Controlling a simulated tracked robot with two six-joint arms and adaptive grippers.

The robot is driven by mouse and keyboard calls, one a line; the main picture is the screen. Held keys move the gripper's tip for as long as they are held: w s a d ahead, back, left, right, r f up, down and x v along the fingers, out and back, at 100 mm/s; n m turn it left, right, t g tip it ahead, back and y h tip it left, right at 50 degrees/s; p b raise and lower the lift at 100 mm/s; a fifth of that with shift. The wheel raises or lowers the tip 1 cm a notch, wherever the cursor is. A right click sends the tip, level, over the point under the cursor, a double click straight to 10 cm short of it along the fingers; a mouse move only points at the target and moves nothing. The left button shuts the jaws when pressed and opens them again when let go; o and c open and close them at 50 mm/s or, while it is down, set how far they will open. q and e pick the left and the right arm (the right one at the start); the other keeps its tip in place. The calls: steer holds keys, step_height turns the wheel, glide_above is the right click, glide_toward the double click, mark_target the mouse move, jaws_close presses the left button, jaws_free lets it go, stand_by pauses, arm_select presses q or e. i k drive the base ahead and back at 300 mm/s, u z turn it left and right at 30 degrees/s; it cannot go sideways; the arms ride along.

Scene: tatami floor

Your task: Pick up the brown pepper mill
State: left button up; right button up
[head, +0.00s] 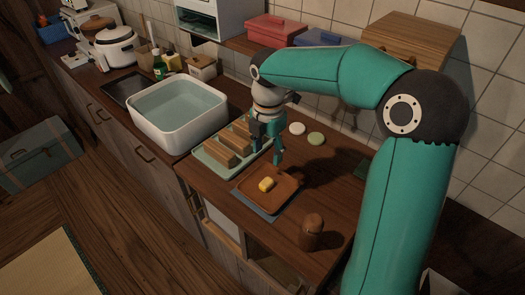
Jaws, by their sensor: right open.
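The brown pepper mill (312,232) stands upright on the wooden counter near its front edge, at the lower right of the head view. My right gripper (268,153) points down above the counter, up and to the left of the mill and well apart from it. Its fingers are spread, and I see nothing held between them. It is close to the right end of a green tray. My left gripper does not show.
The green tray (207,160) holds several brown blocks. A brown square plate (284,198) with a yellow piece (266,185) lies between gripper and mill. A white basin (180,137) of water stands left. White and green discs (316,138) lie behind. My right arm fills the right side.

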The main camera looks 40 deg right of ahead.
mark_target(307, 242)
steer(key=k, duration=1)
